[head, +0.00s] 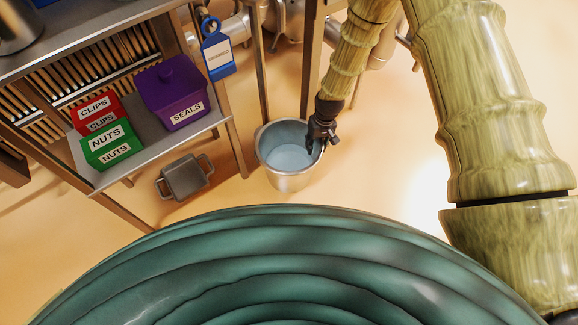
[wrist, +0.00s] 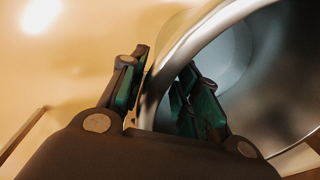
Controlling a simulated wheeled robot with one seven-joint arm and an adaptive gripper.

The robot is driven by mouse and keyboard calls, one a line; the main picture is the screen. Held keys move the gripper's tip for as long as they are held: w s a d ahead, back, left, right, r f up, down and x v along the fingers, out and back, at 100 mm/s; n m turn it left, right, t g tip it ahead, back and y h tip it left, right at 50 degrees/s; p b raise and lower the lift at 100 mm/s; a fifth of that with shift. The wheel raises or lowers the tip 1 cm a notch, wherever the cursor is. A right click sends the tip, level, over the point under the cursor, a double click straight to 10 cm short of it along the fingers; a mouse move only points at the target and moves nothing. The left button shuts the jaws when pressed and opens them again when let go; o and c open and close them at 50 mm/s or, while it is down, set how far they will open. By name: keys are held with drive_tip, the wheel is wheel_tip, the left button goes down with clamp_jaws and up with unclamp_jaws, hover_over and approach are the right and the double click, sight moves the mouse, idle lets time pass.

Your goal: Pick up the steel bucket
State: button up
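The steel bucket (head: 289,178) stands upright on the floor in the middle of the head view, its mouth facing up. My gripper (head: 315,143) points down at the right part of its rim. In the wrist view the bucket's rim (wrist: 176,52) runs between the two fingers of my gripper (wrist: 160,85). One finger is outside the wall and the other is inside the mouth. The fingers look partly open, with a gap showing around the rim. The lower parts of the fingers inside the bucket are hard to see in the head view.
A shelf unit (head: 140,152) stands left of the bucket, with green (head: 112,147), red (head: 97,114) and purple (head: 172,92) boxes. A grey handled container (head: 185,178) sits on the floor below it. A blue tag (head: 217,56) hangs at its corner. Floor right of the bucket is clear.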

wheel_tip(320, 180, down, 3)
drive_tip(key=shift+a+r+b, duration=0.1)
drive_tip(key=shift+b, duration=0.35)
clamp_jaws()
drive_tip(key=shift+w+r, duration=0.1)
